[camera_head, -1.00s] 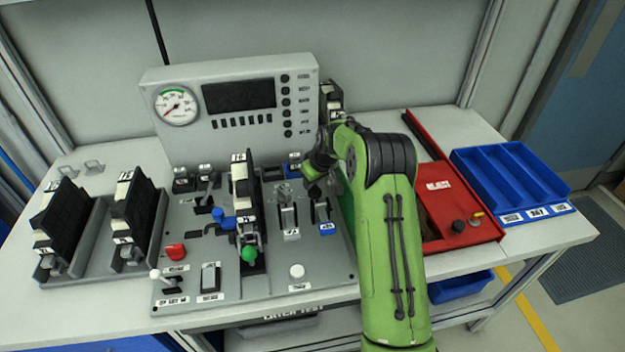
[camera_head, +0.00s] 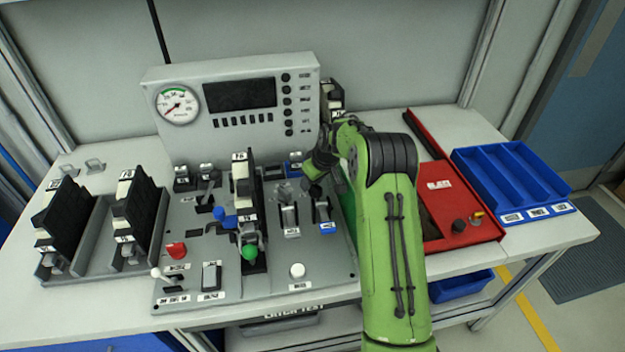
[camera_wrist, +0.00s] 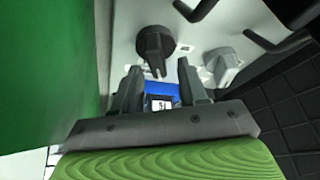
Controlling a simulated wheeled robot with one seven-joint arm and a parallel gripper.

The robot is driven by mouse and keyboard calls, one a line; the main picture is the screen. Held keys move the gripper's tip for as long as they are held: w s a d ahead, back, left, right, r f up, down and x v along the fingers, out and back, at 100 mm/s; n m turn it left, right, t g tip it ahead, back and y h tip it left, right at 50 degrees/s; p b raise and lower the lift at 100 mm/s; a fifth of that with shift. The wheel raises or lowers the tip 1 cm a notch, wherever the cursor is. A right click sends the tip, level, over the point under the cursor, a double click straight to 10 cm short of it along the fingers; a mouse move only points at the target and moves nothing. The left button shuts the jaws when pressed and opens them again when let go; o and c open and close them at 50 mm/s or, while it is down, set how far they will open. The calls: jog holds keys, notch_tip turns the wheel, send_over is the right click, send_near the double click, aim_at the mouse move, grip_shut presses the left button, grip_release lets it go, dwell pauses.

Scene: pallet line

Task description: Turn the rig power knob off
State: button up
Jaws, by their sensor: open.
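A black knob (camera_wrist: 155,48) with a raised grip bar shows in the wrist view, just beyond my fingertips and roughly between them. A grey knob (camera_wrist: 224,64) sits to its right. In the head view, a dark knob (camera_head: 315,190) lies under my gripper at the right side of the grey panel, partly hidden by the arm. The labels are too small to read, so I cannot tell which is rig power. My gripper (camera_wrist: 160,75) is open and empty; it hangs over the panel in the head view (camera_head: 318,168).
A gauge box (camera_head: 230,135) stands behind. A red tray (camera_head: 470,232) and blue bin (camera_head: 510,175) are right. A green surface (camera_wrist: 45,60) is close at my gripper's left.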

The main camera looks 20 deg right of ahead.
jog(key=p+v, duration=0.2)
jog(key=v, duration=1.3)
jog(key=shift+s+r, duration=0.15)
jog(key=shift+r, duration=0.2)
jog(key=r+g+h+p, duration=0.1)
jog(key=g+p, duration=0.3)
jog(key=p, duration=0.3)
send_over(315, 184)
notch_tip(315, 184, down, 16)
jog(key=b, duration=0.3)
jog(key=shift+s+r+b, duration=0.1)
jog(key=shift+r+b, duration=0.05)
jog(key=shift+b, duration=0.2)
jog(key=shift+c, duration=0.4)
